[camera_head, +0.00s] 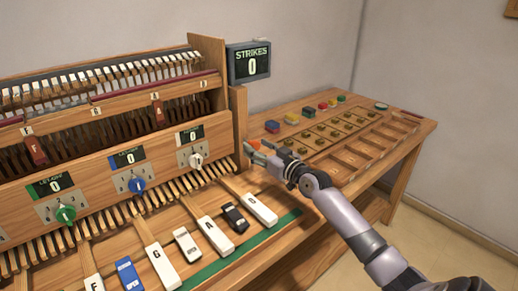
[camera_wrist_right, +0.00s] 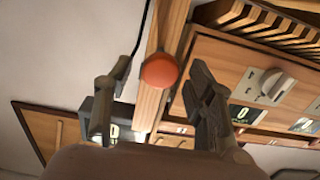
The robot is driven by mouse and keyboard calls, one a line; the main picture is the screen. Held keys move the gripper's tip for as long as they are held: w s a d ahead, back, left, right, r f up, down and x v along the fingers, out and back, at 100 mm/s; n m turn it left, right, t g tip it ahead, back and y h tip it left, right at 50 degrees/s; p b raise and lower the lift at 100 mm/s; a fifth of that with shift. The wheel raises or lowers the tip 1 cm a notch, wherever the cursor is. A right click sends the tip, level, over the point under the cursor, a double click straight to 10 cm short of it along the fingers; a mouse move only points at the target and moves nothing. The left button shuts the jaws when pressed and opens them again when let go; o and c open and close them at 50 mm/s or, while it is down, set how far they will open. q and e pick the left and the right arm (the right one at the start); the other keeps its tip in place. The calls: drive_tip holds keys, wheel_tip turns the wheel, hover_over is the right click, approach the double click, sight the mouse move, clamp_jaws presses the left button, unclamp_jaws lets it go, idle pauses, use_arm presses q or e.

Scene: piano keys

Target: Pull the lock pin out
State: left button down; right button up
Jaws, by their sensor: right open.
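The lock pin shows as a round orange-red knob (camera_wrist_right: 159,70) against a wooden post (camera_wrist_right: 152,105) in the right wrist view. In the head view the knob (camera_head: 254,144) is a small orange spot at the piano's right end post, partly hidden by my gripper. My right gripper (camera_head: 262,154) is open, with its fingers pointing at the post. In the wrist view the fingers of this gripper (camera_wrist_right: 153,82) stand on either side of the knob, with visible gaps. The pin's shaft is hidden behind the knob. My left gripper is not in view.
White, black and blue keys (camera_head: 187,244) lie at the front left, below a panel with dials (camera_head: 136,185). A wooden side table (camera_head: 365,168) with slots and coloured blocks stands to the right.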

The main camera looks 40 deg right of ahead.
drive_tip(key=shift+s, duration=0.1)
drive_tip(key=s+d, duration=0.1)
drive_tip(key=s, duration=1)
drive_tip(key=shift+s, duration=0.4)
drive_tip(key=shift+f, duration=0.1)
